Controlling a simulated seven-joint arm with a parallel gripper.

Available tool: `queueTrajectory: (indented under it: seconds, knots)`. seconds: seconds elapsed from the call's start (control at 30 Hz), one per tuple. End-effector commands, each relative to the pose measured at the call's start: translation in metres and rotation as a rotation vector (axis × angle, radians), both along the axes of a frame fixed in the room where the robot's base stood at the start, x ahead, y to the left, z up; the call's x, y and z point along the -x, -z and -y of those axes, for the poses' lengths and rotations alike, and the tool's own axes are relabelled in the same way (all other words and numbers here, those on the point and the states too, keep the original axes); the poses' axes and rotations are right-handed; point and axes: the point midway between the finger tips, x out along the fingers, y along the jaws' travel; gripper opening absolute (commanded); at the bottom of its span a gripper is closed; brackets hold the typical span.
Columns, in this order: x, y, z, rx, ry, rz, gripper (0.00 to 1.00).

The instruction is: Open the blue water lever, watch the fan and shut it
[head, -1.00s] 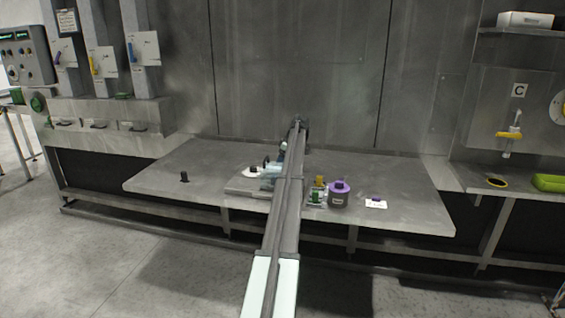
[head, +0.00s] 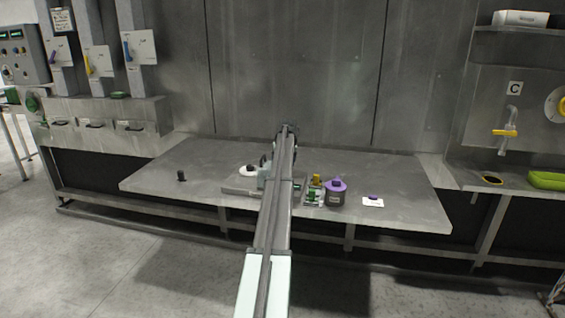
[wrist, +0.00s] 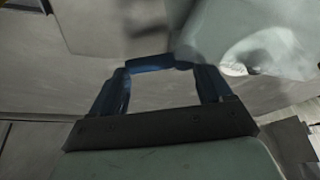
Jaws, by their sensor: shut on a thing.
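The blue lever (head: 126,51) stands upright on the rightmost of the wall panels at the far left in the head view. My gripper is well away from it, low over the middle of the table and mostly hidden behind my arm in the head view. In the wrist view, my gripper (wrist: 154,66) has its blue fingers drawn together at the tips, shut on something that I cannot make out. A pale rounded shape (wrist: 265,50) lies beyond it at the right. I cannot identify a fan in either view.
The grey table (head: 400,175) holds a purple-topped pot (head: 336,194), a small rack (head: 314,196), a white card (head: 373,202) and a black peg (head: 181,176). A sink area with a tap (head: 508,131) is at right.

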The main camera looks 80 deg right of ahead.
Motion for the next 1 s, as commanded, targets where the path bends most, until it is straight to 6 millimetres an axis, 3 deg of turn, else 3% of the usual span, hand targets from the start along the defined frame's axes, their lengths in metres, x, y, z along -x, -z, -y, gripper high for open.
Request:
queueTrajectory:
  seconds: [0.5,1.0]
  knots:
    - [0.002,0.000,-0.011,0.000,0.375,0.000,0.48]
    - [0.002,0.000,-0.013,0.000,0.472,0.001,0.48]
